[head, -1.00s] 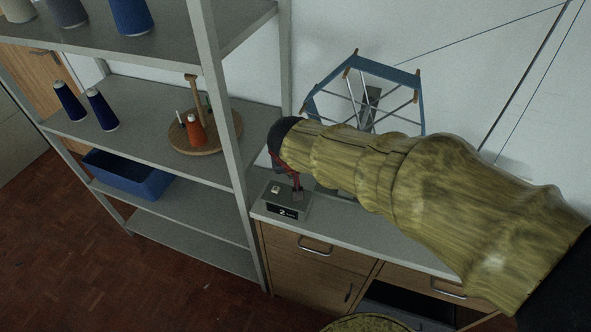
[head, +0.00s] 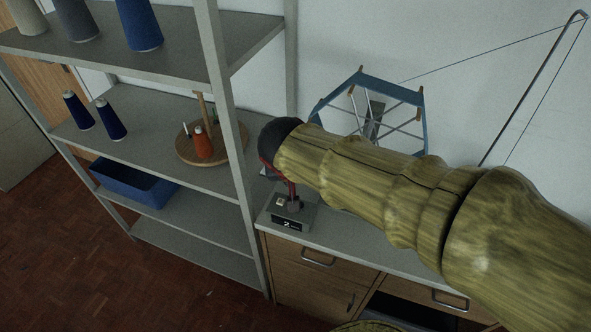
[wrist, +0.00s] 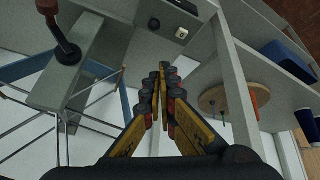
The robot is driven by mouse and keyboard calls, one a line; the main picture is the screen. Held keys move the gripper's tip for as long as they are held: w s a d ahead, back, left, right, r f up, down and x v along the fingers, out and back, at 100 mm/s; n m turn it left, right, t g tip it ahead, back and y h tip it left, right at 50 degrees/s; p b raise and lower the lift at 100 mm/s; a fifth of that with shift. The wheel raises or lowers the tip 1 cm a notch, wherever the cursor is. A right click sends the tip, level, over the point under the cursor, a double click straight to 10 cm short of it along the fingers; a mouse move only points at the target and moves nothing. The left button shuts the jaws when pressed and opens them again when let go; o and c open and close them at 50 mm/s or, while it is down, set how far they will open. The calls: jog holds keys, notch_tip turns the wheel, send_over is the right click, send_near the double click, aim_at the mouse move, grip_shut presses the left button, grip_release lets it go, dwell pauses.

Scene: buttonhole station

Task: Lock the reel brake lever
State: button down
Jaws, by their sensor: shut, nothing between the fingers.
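The blue-framed reel (head: 421,118) stands against the wall behind my sleeved arm. In the wrist view its blue frame (wrist: 18,69) and thin spokes show at the left. A lever with a brown-red end and dark round base (wrist: 67,52), apparently the brake lever, stands before a grey post (wrist: 52,92) at the upper left; my arm appears to hide it in the head view. My gripper (wrist: 163,70) is shut and empty, its fingertips apart from the lever, to its right in the wrist view. In the head view my gripper (head: 291,188) is partly hidden, near the grey box.
The grey box (head: 287,224), marked 2, sits on the counter (head: 345,234); its pale button shows in the wrist view (wrist: 182,33). A shelf rack (head: 235,150) stands at left with cones, a blue bin (head: 135,183) and a round wooden stand (head: 224,153). A thread guide rod (head: 530,88) rises at right.

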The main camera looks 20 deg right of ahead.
jog(key=shift+s+a+r, duration=0.35)
jog(key=shift+s+r, duration=0.2)
jog(key=shift+s, duration=0.2)
jog(key=s+d+r, duration=0.1)
jog(key=s+d, duration=0.1)
jog(key=s, duration=0.3)
jog(key=s+d+r+n+y, duration=0.1)
jog(key=s+d, duration=0.1)
jog(key=s, duration=0.4)
jog(key=s+d+y, duration=0.1)
jog(key=s+d, duration=0.1)
jog(key=s, duration=0.3)
jog(key=shift+s+d+r, duration=0.35)
jog(key=shift+r, duration=0.05)
